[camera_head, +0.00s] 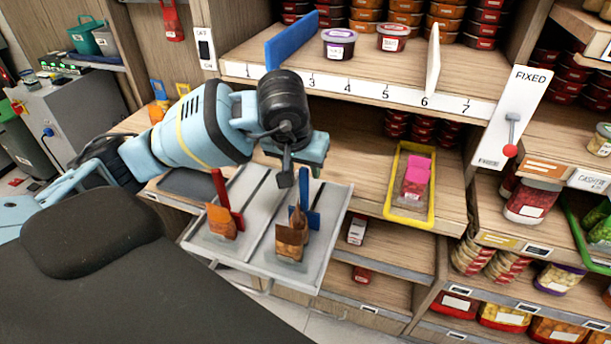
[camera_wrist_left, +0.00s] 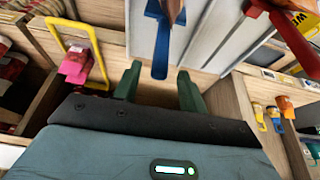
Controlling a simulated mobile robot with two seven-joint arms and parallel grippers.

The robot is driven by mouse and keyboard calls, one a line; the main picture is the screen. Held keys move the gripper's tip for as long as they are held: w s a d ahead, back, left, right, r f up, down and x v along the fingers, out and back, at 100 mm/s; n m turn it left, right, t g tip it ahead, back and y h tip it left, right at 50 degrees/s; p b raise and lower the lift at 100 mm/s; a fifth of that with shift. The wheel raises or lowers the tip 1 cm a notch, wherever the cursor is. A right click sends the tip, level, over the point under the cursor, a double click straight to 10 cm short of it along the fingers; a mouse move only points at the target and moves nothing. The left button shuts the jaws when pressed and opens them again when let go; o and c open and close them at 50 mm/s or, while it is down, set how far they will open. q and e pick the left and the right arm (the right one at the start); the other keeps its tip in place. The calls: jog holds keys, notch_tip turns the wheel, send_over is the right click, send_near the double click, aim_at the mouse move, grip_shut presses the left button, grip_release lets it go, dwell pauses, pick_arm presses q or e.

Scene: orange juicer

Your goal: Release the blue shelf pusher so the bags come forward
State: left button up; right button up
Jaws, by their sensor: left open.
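The blue pusher (camera_head: 313,218) stands upright in the right lane of a grey sliding tray (camera_head: 262,195), behind an orange-brown bag (camera_head: 290,243). A red pusher (camera_head: 222,192) stands in the left lane behind another bag (camera_head: 221,222). My left gripper (camera_head: 297,172) is just above and behind the blue pusher. In the left wrist view, the open green fingers (camera_wrist_left: 160,72) sit either side of the blue pusher's end (camera_wrist_left: 162,42), with gaps showing. The red pusher (camera_wrist_left: 290,38) is off to the right there. My right gripper is not in view.
A numbered shelf (camera_head: 350,75) with a blue divider (camera_head: 292,40), a white divider (camera_head: 433,62) and jars is above. A yellow-framed tray (camera_head: 432,190) with a pink-topped pack is to the right. A red-knobbed lever (camera_head: 511,150) is on the FIXED panel.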

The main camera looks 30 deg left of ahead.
aim_at(305, 177)
pick_arm(q)
jog(key=shift+x, duration=2.6)
jog(key=shift+c, duration=0.4)
grip_shut()
